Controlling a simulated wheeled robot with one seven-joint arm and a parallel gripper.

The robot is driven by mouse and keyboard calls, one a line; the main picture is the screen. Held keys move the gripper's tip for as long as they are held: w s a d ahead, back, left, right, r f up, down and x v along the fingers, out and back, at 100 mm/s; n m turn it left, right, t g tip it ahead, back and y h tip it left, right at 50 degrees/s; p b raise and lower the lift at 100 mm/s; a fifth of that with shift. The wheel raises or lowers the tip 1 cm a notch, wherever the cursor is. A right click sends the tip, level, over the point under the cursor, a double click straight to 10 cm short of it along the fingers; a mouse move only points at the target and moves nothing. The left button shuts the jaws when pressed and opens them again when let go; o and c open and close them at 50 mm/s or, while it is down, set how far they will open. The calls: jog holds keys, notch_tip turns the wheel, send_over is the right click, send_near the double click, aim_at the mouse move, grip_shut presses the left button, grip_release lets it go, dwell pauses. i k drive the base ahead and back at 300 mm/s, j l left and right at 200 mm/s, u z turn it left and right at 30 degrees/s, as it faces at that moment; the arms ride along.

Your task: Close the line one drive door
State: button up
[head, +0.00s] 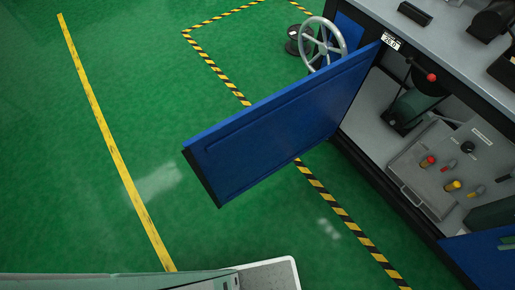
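A blue drive door (280,127) stands wide open in the head view. It swings out to the left from the dark-framed machine cabinet (367,165), over the striped floor line. Its free edge is at the lower left, and its far end meets the cabinet near a small white label (390,41). The cabinet's inside shows, with a green motor-like part (411,106) and a grey panel (433,170) with red and yellow knobs. My gripper is not in view.
A grey handwheel (321,44) stands just behind the door. A second blue panel (485,256) is at the lower right. A yellow line (112,150) and black-yellow striping (335,205) mark the green floor, which is clear to the left.

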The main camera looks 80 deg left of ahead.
aim_at(232, 156)
jog(key=k+j+u, duration=0.25)
jog(key=k, duration=0.25)
jog(key=k+j+u, duration=0.2)
jog(key=k, duration=0.3)
jog(key=j+u, duration=0.35)
jog(key=j, duration=1.05)
jog(key=i+j+u, duration=0.15)
jog(key=j+u, duration=0.2)
jog(key=k+j+u, duration=0.1)
jog(key=u, duration=0.65)
